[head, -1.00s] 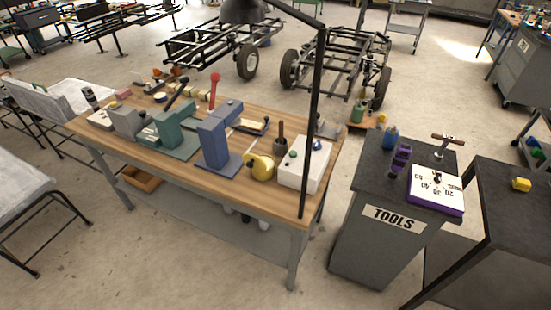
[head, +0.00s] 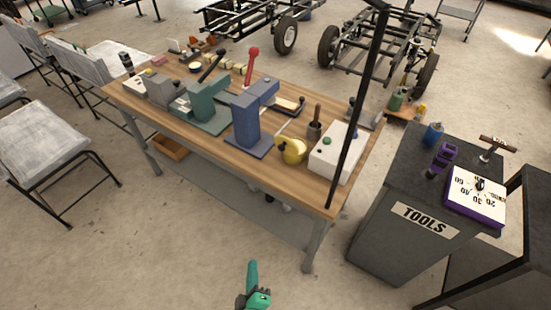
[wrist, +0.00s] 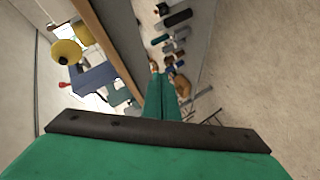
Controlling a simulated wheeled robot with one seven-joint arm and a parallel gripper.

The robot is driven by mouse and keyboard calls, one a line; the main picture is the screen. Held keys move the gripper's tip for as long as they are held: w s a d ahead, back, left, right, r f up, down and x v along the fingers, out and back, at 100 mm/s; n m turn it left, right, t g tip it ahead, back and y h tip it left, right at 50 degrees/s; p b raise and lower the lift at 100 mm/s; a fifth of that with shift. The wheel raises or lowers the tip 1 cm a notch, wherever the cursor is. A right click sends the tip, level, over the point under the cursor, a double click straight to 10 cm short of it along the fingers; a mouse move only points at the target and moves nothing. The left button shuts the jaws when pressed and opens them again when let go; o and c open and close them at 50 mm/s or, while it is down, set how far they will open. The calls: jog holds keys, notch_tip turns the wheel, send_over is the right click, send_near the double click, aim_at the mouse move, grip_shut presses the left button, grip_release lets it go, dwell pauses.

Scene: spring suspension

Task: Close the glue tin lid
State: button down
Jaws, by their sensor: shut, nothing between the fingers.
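No tin with a clearly readable glue label or lid shows. A small round tin-like thing (head: 195,67) with a pale top and dark rim sits at the back left of the workbench; I cannot tell if it is the glue tin or how its lid stands. My gripper (head: 253,266) is at the bottom of the head view, in front of the bench and away from everything on it. In the wrist view its green fingers (wrist: 161,92) are together and empty, beside the bench edge.
The wooden workbench (head: 190,120) carries a blue press (head: 247,125), a green press (head: 207,105), a yellow round thing (head: 292,150) and a white box (head: 333,158). A dark post (head: 358,105) rises at its right end. A grey tool cabinet (head: 380,235) stands right. Floor in front is clear.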

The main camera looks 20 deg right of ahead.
jog(key=w+d+r+h, duration=0.2)
jog(key=w+h, duration=0.1)
jog(key=w, duration=0.4)
jog(key=h, duration=0.8)
send_near(281, 149)
jog(key=shift+m+g, duration=0.3)
jog(key=shift+g, duration=0.1)
jog(key=x, duration=0.6)
jog(key=shift+w+r, duration=0.15)
jog(key=shift+w, duration=0.15)
